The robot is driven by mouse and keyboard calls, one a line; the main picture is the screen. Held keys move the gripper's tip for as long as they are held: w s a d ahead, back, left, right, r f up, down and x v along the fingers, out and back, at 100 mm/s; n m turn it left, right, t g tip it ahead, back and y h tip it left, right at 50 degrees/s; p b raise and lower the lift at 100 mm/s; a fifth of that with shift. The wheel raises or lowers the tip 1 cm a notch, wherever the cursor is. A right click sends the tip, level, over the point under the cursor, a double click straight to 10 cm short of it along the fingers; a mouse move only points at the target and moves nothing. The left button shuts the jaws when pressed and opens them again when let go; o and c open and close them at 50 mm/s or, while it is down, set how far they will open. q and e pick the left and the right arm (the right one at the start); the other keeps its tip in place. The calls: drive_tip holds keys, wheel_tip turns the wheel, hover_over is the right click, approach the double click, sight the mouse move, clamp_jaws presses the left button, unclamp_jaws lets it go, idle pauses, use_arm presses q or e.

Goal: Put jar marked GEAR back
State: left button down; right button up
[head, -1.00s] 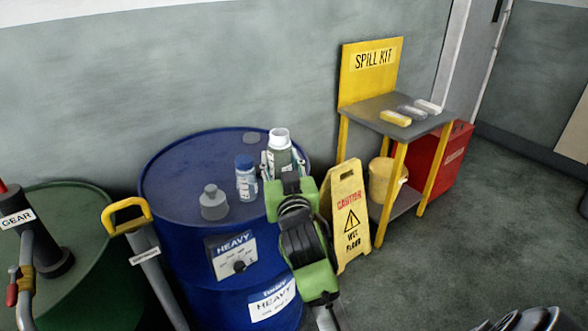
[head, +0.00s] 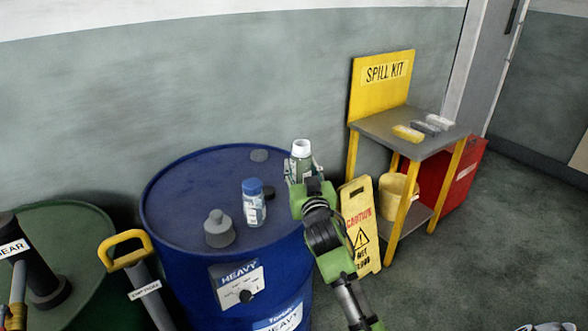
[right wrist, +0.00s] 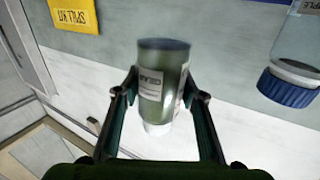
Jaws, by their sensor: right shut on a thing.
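My right gripper (head: 304,172) is shut on a grey-green jar (head: 301,163) with a white top. The jar is upright, above the right edge of the blue drum (head: 170,225); I cannot tell if it touches the drum. In the right wrist view, which is upside down, both fingers (right wrist: 160,95) clasp the jar (right wrist: 163,70). Its pale label seems to read GEAR. A clear jar with a blue lid (head: 254,203) stands on the drum to the left of my gripper; its lid also shows in the right wrist view (right wrist: 288,88). My left gripper is not in view.
A green drum (head: 85,235) with a GEAR-labelled pump (head: 15,240) is left. The yellow caution sign (head: 361,228) and spill kit stand (head: 379,85) are right.

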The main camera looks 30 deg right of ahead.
drive_tip(key=w+d+f, duration=0.1)
drive_tip(key=f, duration=0.1)
drive_tip(key=w+d+f, duration=0.1)
drive_tip(key=d+f, duration=0.2)
drive_tip(key=shift+w+f, duration=0.3)
drive_tip(key=shift+w, duration=0.1)
drive_tip(key=shift+f, duration=1.6)
drive_tip(key=shift+f, duration=0.1)
drive_tip(key=shift+f+b, duration=0.1)
drive_tip(key=shift+b, duration=0.3)
drive_tip(key=o, duration=1)
drive_tip(key=shift+r, duration=0.2)
drive_tip(key=v, duration=1.2)
